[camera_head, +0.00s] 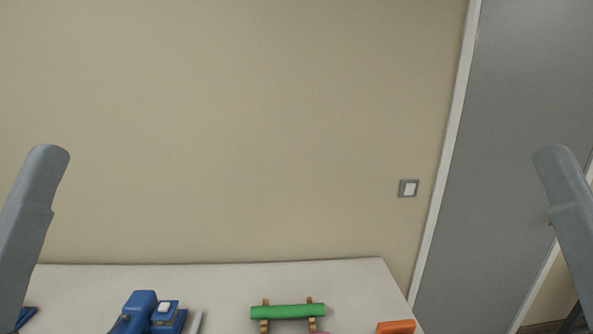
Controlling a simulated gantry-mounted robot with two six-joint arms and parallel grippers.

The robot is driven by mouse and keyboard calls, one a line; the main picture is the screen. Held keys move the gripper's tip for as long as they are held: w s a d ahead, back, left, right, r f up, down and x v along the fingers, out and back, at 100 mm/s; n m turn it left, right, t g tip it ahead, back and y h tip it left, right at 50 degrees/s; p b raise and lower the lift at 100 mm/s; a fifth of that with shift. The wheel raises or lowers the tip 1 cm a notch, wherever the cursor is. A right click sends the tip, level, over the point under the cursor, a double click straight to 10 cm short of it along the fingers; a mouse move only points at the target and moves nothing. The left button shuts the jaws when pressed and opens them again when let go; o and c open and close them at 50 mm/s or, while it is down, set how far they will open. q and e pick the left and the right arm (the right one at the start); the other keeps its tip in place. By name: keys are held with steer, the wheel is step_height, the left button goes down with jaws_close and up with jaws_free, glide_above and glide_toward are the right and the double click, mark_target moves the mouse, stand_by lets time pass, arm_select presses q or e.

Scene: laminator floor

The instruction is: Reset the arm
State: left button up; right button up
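Two grey arm links of mine show in the head view, one at the left edge and one at the right edge. Both stand raised and apart from the table. Neither gripper can be made out, so what they hold or touch is hidden.
A white table (225,280) runs along the beige wall at the bottom. On it are a blue device (140,311), a green roll (287,311) on a wooden stand and an orange object (396,327). A wall switch (408,188) and grey door (500,150) are at right.

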step_height(320, 180, up, 26)
steer(key=p, duration=2.2)
steer(key=shift+f, duration=0.2)
step_height(320, 180, down, 40)
steer(key=b, duration=3.9)
steer(key=shift+b, duration=0.4)
steer(key=shift+r, duration=0.1)
